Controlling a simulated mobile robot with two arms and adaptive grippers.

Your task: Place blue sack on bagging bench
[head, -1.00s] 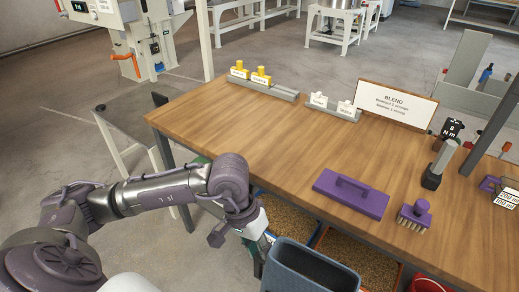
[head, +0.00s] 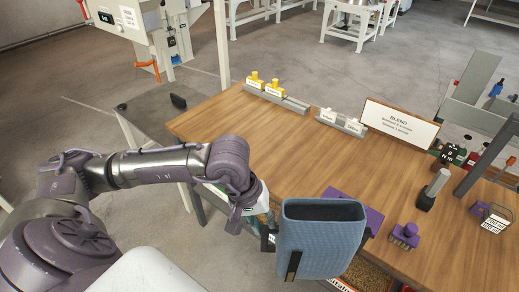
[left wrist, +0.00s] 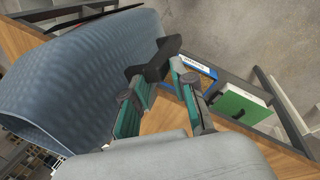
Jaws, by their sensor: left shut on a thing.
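The blue sack (head: 322,240) is an open-topped, upright blue-grey bag in the head view, held in front of the bench's near edge. My left gripper (head: 270,238) is at its left side, shut on it; the fingers are partly hidden. In the left wrist view the sack (left wrist: 85,75) fills the left side and my left gripper (left wrist: 165,95) shows its green and black fingers beside it. A wooden-topped bench (head: 290,150) stands behind the sack; whether it is the bagging bench I cannot tell. My right gripper is not in view.
A purple float (head: 371,220) and a purple brush (head: 405,234) lie on the bench behind and right of the sack. Yellow weights (head: 272,86), white weights (head: 352,125) and a BLEND sign (head: 400,124) stand along the back. The bench's middle is clear.

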